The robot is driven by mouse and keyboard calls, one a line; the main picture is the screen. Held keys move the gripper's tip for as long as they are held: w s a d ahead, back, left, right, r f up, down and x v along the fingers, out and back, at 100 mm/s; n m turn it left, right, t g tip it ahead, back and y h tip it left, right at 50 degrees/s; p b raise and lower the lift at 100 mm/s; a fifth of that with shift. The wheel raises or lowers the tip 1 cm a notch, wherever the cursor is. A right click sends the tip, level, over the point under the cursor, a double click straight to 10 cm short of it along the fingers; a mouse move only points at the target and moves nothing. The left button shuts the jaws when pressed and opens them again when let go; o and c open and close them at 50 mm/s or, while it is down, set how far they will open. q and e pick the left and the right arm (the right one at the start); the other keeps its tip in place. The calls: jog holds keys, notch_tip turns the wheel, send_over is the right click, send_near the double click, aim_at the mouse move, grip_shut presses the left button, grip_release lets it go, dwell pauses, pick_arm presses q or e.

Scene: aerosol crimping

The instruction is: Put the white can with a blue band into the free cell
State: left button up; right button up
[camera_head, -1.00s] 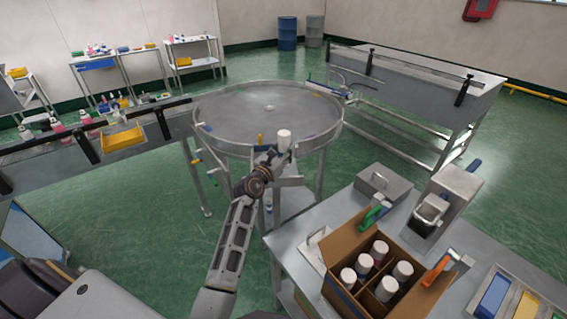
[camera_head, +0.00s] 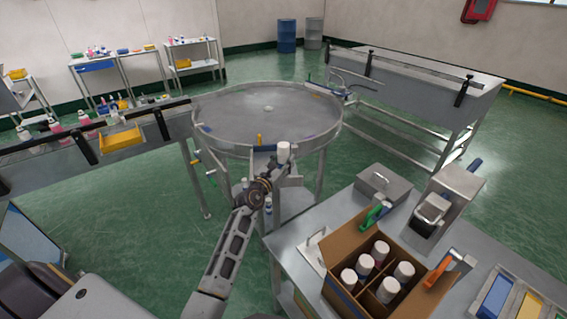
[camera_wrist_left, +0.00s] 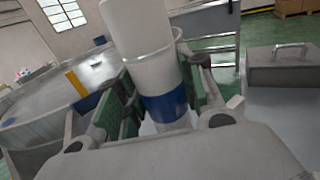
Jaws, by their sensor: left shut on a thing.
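My left gripper (camera_head: 277,170) is shut on the white can with a blue band (camera_head: 283,153), in front of the round table. In the left wrist view the can (camera_wrist_left: 140,55) stands slightly tilted between the fingers (camera_wrist_left: 158,100), with its blue band low between them. The brown carton (camera_head: 342,243) stands on the bench to the right and holds several white-capped cans (camera_head: 403,272) in divided cells. A cell at its near end (camera_head: 369,302) looks free; its inside is partly hidden. My right gripper is not in view.
The round metal table (camera_head: 235,115) lies behind the gripper. The grey bench (camera_head: 285,241) bears a grey lidded box (camera_head: 383,186), a metal machine (camera_head: 447,198) and a tray with blue and yellow bins (camera_head: 493,297). Open floor lies between my arm and the bench.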

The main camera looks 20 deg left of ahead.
pick_arm(q)
jog(key=shift+f, duration=0.1)
dwell(0.3)
jog(key=o, duration=1.1)
jog(key=shift+s, duration=0.1)
jog(key=s, duration=1.1)
jog(key=shift+s+a+r+b, duration=0.2)
jog(key=shift+s+a+b, duration=0.1)
jog(key=shift+s+a, duration=0.1)
jog(key=shift+r, duration=0.1)
